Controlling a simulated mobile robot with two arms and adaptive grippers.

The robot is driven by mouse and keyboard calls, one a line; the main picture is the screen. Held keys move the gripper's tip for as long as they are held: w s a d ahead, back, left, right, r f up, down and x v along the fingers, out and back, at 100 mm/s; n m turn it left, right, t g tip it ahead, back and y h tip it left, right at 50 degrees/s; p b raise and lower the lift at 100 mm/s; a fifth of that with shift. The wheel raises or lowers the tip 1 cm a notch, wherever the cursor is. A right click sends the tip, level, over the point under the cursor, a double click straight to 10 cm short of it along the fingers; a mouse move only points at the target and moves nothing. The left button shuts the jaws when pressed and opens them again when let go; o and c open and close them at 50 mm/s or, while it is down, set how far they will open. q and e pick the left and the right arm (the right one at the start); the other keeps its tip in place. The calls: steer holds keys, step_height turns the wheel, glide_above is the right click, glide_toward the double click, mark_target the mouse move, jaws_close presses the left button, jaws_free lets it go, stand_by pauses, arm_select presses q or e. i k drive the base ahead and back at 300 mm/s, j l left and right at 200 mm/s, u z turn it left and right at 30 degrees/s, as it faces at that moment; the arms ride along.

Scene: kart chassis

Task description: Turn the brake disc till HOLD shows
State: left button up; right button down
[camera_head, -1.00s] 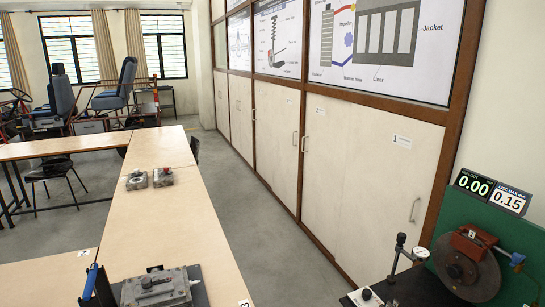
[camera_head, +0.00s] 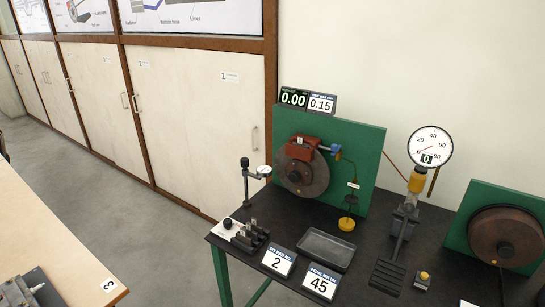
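The brake disc (camera_head: 302,174) is a dark brownish-grey round plate mounted upright on a green board (camera_head: 347,157) on the black table. A red-brown caliper (camera_head: 299,149) sits over its upper part. Neither of my grippers is in view.
A second disc (camera_head: 505,236) stands right. Floor between the wooden table (camera_head: 40,245) and cabinets is free.

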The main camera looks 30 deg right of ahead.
mark_target(304, 179)
steer(key=z, duration=1.15)
